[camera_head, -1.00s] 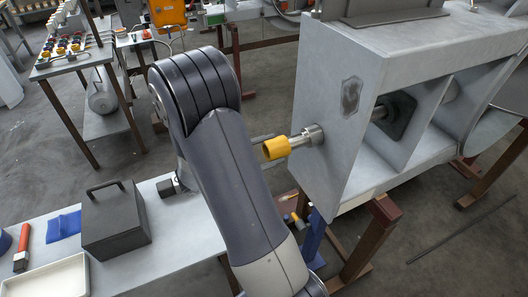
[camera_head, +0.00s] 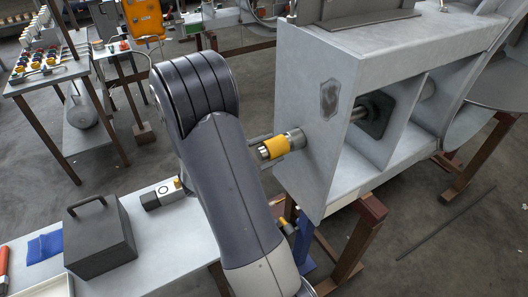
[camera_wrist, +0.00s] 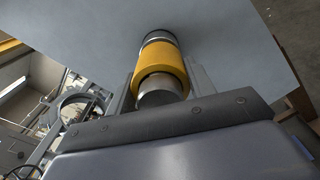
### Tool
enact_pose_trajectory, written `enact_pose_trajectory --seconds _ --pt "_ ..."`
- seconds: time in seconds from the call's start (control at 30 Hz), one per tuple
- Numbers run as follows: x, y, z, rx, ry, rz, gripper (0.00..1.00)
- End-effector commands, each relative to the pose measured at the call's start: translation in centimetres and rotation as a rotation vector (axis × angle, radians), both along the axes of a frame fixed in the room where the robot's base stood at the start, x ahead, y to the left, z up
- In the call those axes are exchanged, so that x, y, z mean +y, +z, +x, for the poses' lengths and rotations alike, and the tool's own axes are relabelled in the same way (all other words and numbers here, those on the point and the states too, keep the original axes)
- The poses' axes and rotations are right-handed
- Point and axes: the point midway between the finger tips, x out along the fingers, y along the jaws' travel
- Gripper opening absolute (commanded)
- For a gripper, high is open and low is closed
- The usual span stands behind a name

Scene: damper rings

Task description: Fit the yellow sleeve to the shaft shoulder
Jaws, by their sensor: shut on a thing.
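The yellow sleeve (camera_head: 276,147) is around the steel shaft (camera_head: 262,153), whose bare end sticks out on the near side. The grey shaft shoulder (camera_head: 296,139) is beside the housing wall. The sleeve's far end appears right at the shoulder; I cannot tell whether a thin gap is left. In the wrist view the sleeve (camera_wrist: 164,58) sits between the two fingers of my gripper (camera_wrist: 163,75), shut on it. The shaft end (camera_wrist: 158,92) points at the camera, and a dark ring lies beyond the sleeve. My arm hides most of the gripper in the head view.
The grey housing (camera_head: 300,165) stands on a brown-legged stand at the right. Open floor lies at right.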

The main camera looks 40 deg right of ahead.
Motion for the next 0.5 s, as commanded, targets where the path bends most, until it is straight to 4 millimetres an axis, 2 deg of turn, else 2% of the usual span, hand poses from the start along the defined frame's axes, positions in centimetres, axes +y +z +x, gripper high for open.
enact_pose_trajectory --seconds 0.5 --pt "-0.84 0.03 -0.22 0.000 0.000 -0.001 0.29"
